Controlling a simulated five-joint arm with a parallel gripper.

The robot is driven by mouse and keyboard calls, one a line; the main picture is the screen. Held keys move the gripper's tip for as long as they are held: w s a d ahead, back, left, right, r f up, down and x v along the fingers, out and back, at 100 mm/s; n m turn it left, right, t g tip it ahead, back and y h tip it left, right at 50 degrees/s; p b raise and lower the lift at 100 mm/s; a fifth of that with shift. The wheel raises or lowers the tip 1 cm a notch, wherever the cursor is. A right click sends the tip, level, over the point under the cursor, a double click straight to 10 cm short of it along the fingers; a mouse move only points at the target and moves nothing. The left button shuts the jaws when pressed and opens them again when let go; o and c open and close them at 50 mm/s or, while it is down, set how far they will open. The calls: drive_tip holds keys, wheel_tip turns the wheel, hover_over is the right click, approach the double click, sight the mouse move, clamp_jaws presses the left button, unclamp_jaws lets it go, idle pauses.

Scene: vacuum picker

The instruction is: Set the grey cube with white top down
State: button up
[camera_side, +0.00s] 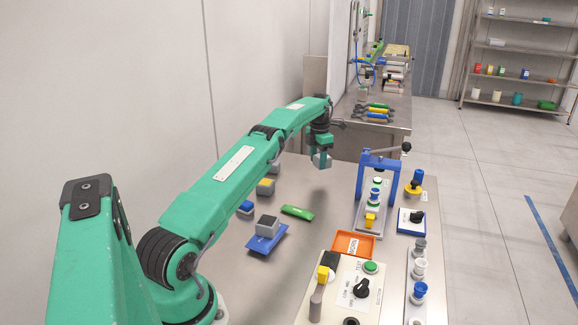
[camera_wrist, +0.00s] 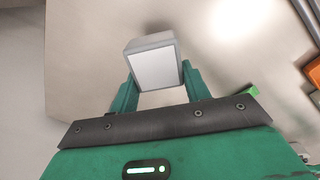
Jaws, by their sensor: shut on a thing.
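The grey cube with white top (camera_wrist: 156,68) sits between the two green fingers of my gripper (camera_wrist: 160,88) in the wrist view, its pale top facing the camera. In the side view the cube (camera_side: 322,161) hangs below my gripper (camera_side: 322,148), over the far part of the steel table (camera_side: 322,205). It appears held above the table, with bare surface under it. Part of the cube's sides is hidden by the fingers.
A blue-framed press (camera_side: 363,180) and an orange tray (camera_side: 369,236) stand to the right.

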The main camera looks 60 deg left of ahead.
sight(317, 181)
drive_tip(key=shift+f, duration=2.7)
drive_tip(key=shift+f, duration=0.15)
drive_tip(key=o, duration=1.1)
drive_tip(key=shift+r, duration=3.9)
